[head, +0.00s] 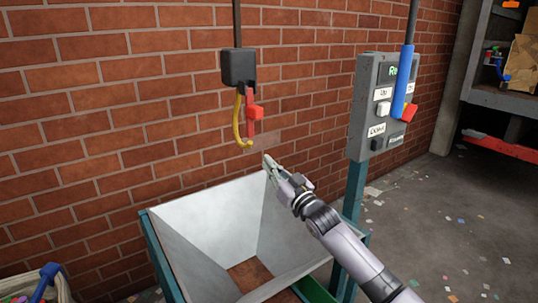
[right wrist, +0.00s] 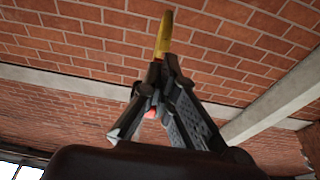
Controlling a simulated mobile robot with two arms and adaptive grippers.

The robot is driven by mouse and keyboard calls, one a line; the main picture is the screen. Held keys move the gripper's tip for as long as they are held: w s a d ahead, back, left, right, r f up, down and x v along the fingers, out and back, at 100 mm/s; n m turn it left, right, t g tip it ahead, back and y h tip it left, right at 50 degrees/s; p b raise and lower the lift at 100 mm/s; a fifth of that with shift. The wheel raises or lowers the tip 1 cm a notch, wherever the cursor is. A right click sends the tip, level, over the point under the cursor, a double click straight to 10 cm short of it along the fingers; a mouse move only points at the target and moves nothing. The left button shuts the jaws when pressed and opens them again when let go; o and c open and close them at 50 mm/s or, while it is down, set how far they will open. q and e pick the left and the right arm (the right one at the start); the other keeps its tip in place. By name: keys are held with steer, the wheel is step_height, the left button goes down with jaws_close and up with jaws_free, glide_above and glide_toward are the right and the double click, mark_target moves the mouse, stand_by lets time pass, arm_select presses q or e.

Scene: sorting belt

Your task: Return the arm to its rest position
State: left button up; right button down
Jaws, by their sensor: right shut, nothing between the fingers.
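My right gripper (head: 268,162) is raised over the metal hopper, its fingers pointing up and left. In the right wrist view its fingers (right wrist: 160,68) come together at the tips and hold nothing. A yellow hook (head: 239,122) with a red latch (head: 254,112) hangs from a black block (head: 238,67), above and left of the fingertips in the head view. The yellow part also shows just beyond the fingertips in the right wrist view (right wrist: 163,36); whether they touch there I cannot tell. My left gripper is not in view.
The grey hopper (head: 190,222) stands below my right arm on a teal frame. A grey control panel (head: 362,95) with labels and a blue-and-red handle (head: 402,85) stands to the right. A brick wall is behind. A shelf (head: 505,100) is at far right; a bin (head: 45,285) is at lower left.

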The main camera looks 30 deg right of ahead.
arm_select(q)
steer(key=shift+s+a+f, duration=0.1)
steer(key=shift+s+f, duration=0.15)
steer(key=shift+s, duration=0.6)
arm_select(e)
steer(key=shift+s+f, duration=0.1)
steer(key=shift+f, duration=0.65)
